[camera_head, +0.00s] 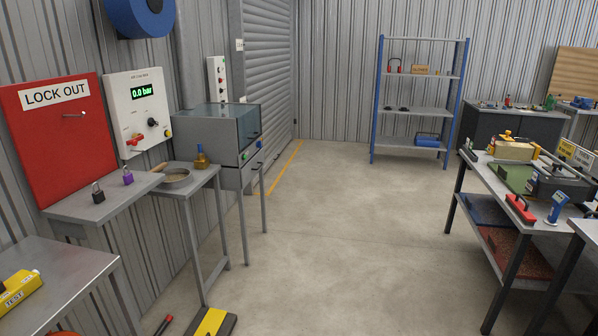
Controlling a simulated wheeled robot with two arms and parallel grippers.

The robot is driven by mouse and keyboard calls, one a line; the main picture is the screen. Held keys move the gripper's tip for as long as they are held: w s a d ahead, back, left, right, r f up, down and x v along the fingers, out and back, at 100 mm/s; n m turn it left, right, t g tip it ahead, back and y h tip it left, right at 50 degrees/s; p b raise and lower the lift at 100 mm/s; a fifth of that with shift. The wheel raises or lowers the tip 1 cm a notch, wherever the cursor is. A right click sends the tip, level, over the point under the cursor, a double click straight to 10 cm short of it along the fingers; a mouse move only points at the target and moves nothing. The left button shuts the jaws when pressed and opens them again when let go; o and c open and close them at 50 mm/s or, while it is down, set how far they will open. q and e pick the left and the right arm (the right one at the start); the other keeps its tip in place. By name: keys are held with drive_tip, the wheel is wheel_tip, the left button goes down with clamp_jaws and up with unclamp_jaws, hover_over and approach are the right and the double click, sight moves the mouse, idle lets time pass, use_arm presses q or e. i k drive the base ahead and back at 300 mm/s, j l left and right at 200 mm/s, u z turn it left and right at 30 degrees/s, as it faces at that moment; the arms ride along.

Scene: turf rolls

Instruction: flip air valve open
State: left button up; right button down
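A white air panel (148,113) hangs on the left wall, just right of the red lock-out board. Its green display (143,91) reads 0.0 bar. A small red and yellow valve handle (134,140) sits at the panel's lower left. Neither of my grippers shows in the head view.
A red lock-out board (62,140) stands above a grey shelf with two padlocks (98,193). A small table (190,186) holds a pan and a brass bottle. A grey cabinet (222,133) stands beyond. Cluttered benches (490,175) line the right. The middle floor is clear.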

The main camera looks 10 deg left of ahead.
sight(133, 141)
drive_tip(key=i+l+u, duration=0.2)
drive_tip(key=i, duration=0.35)
drive_tip(key=i+l+u, duration=0.1)
drive_tip(key=i+u, duration=0.15)
drive_tip(key=i, duration=0.35)
drive_tip(key=i+u, duration=0.3)
drive_tip(key=u, duration=0.15)
drive_tip(key=i+l+u, duration=0.25)
drive_tip(key=u, duration=0.2)
drive_tip(key=i+l+u, duration=0.25)
drive_tip(key=u, duration=0.2)
drive_tip(key=i+l+u, duration=0.25)
drive_tip(key=u, duration=0.25)
drive_tip(key=i+l+u, duration=0.25)
drive_tip(key=l, duration=0.25)
drive_tip(key=i+j, duration=0.1)
drive_tip(key=i, duration=0.3)
